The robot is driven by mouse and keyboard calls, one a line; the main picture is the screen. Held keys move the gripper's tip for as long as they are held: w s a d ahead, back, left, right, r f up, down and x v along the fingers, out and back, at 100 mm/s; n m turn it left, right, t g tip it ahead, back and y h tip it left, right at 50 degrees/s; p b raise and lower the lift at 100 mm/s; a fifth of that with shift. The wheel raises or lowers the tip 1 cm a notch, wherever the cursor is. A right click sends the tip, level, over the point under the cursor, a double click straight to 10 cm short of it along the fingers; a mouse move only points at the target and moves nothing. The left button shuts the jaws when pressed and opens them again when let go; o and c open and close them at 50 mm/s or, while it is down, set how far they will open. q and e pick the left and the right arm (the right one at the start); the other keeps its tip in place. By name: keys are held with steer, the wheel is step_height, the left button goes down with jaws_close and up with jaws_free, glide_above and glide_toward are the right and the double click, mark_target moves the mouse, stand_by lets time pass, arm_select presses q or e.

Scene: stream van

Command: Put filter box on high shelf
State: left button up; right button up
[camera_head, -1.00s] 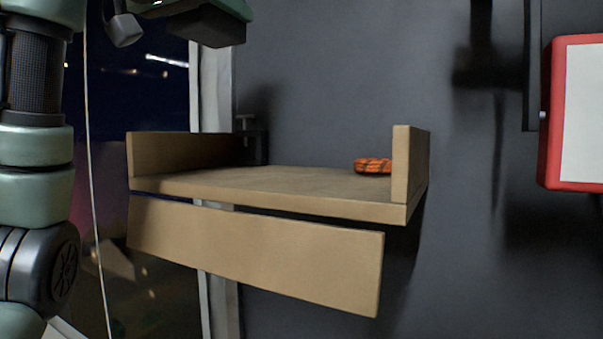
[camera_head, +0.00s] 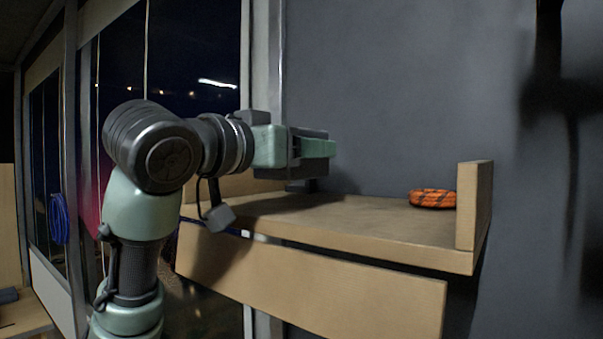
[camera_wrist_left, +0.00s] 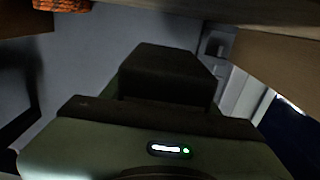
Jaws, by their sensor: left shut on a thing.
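The wooden high shelf (camera_head: 375,222) is fixed to the dark wall, with raised end panels and a front board below it. My left gripper (camera_head: 316,148) reaches in from the left, above the left part of the shelf, at some height over its surface. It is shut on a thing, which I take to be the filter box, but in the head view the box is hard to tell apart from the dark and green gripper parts. The left wrist view shows a dark block in front of the green gripper housing; I cannot tell whether it is the box or the fingers. My right gripper is not in view.
An orange and black rope coil (camera_head: 432,198) lies at the shelf's right end, beside the right end panel (camera_head: 474,205). It also shows in the left wrist view (camera_wrist_left: 62,5). The shelf's middle is clear. A window is at the left.

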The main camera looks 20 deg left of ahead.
mark_target(301, 178)
arm_select(q)
step_height(301, 178, down, 3)
steer(key=shift+s+f, duration=0.1)
steer(key=shift+s, duration=0.05)
steer(key=shift+f+p, duration=0.3)
steer(key=shift+f, duration=0.15)
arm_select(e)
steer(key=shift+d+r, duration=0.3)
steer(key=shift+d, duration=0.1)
arm_select(q)
steer(key=o, duration=1.6)
steer(key=shift+f, duration=0.1)
